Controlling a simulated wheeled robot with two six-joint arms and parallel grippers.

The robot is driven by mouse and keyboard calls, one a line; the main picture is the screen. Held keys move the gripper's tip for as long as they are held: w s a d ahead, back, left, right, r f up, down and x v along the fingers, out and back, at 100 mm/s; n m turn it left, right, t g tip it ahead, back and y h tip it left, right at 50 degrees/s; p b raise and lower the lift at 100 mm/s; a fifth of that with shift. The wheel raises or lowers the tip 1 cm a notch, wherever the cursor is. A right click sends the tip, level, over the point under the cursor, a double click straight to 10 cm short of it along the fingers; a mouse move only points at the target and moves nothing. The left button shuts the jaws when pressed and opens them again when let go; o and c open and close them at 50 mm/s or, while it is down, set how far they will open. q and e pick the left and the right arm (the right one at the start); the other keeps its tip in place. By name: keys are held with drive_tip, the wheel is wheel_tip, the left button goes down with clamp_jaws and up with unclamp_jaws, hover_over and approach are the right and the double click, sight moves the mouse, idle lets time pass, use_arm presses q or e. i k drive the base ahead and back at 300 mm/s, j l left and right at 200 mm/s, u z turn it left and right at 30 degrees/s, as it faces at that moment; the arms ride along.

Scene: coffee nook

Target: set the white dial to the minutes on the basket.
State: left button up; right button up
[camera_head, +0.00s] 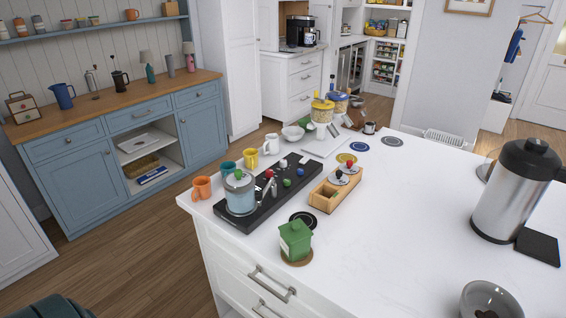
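A black panel (262,208) lies on the white island and carries several small coloured knobs. A small white knob (283,163) near its far edge may be the white dial; its marks are too small to read. A wicker basket (141,167) sits on the open shelf of the blue cabinet, and another basket (375,29) stands in the far pantry. I cannot tell which is the task's basket, and no minutes are readable on either. Neither of my grippers is in view.
A large steel jug (512,195) stands right; the island's middle is clear.

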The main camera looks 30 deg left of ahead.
sight(283, 164)
drive_tip(key=u, duration=1.3)
drive_tip(key=i, duration=0.3)
drive_tip(key=i+z, duration=0.2)
drive_tip(key=z, duration=0.15)
drive_tip(key=i+j+z, duration=0.1)
drive_tip(key=z, duration=0.3)
drive_tip(key=i+j, duration=0.05)
drive_tip(key=i, duration=0.05)
